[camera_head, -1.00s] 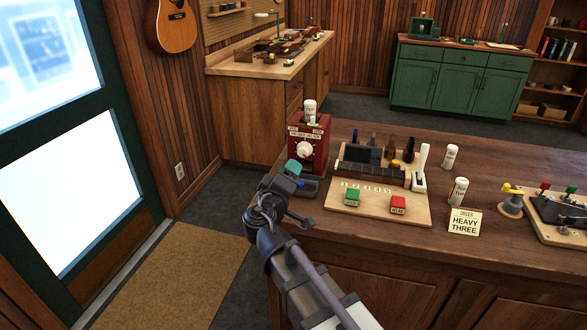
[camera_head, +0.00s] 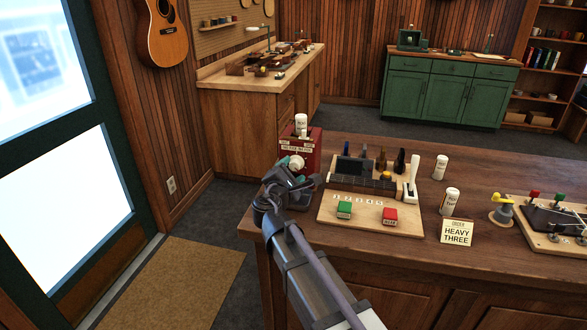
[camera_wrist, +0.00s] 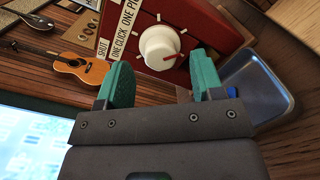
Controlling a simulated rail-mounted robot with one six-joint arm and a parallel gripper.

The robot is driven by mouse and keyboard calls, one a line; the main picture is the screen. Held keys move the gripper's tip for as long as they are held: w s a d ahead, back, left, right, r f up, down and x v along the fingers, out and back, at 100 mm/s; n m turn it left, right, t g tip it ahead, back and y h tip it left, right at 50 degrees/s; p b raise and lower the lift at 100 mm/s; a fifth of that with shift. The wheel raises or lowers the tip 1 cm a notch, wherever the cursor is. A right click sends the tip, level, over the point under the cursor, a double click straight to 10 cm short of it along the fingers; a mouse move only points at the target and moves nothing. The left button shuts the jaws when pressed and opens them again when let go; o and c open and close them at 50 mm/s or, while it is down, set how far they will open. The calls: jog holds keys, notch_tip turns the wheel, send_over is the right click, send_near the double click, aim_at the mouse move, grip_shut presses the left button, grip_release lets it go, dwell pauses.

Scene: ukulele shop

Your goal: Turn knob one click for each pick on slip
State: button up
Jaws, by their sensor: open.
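A red box (camera_head: 313,152) with a white round knob (camera_head: 297,162) on its front stands at the left end of the counter. In the wrist view the knob (camera_wrist: 160,47) shows a red pointer mark, and labels beside it read "SHUT" and "ONE CLICK ONE PICK". My gripper (camera_wrist: 165,82) is open, its two teal fingertips on either side of and just short of the knob, with nothing between them. In the head view my gripper hides part of the box front. The order slip (camera_head: 458,232) reads "HEAVY THREE" and stands on the counter.
A metal tray (camera_wrist: 257,82) lies under the knob. White canisters (camera_head: 449,201) stand near the slip. A lever device (camera_head: 550,218) is at the right.

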aim_at(295, 165)
jog(key=shift+x, duration=1.15)
jog(key=c, duration=0.9)
